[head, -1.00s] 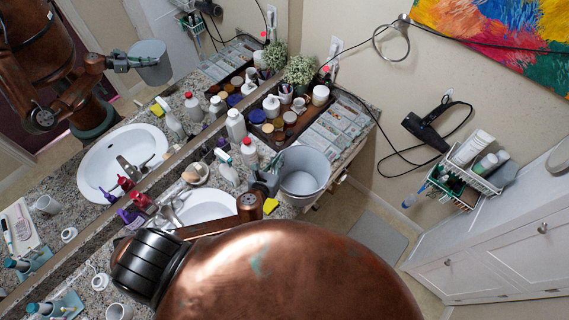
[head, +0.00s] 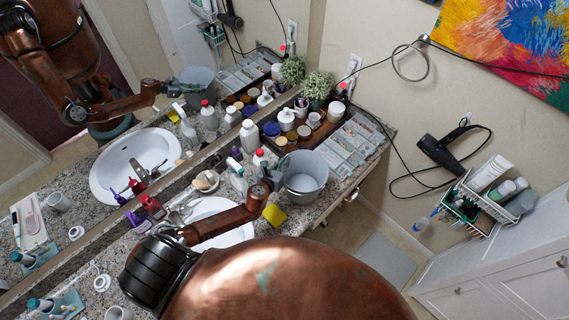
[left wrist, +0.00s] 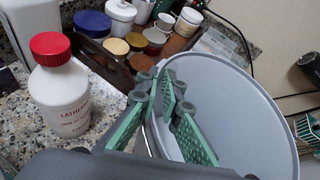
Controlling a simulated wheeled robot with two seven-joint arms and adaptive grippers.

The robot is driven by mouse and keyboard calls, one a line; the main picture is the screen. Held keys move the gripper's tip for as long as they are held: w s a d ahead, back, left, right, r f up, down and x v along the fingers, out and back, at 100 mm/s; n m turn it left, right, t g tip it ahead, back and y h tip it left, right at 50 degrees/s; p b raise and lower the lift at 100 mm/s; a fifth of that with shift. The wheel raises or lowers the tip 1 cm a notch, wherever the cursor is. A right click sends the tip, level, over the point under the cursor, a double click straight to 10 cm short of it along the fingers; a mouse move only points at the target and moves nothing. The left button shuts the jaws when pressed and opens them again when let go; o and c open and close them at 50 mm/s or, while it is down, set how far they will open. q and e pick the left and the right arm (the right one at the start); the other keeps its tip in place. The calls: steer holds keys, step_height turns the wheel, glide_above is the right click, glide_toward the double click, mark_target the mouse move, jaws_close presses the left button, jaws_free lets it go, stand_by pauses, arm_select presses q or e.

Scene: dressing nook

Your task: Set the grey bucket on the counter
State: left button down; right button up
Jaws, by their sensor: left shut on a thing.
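The grey bucket (head: 306,178) is upright over the counter (head: 340,172), close to its front edge, right of the sink. I cannot tell whether its base touches the top. My left gripper (head: 272,180) is at the bucket's left side, shut on its wall. In the left wrist view, the green-padded fingers (left wrist: 170,106) pinch the rim of the bucket (left wrist: 235,105), which fills the right side. The bucket's base is hidden there. My right gripper is not in view.
A yellow sponge (head: 274,214) lies just left of the bucket's near side. A red-capped bottle (left wrist: 62,90) stands close to the gripper. A tray of jars (head: 300,130) and a compartment organizer (head: 350,145) sit behind. The sink (head: 222,222) is left.

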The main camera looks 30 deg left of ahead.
arm_select(q)
steer(key=shift+f, duration=0.45)
steer(key=c, duration=2.1)
jaws_free()
steer(key=v, duration=1.2)
steer(key=shift+d, duration=0.1)
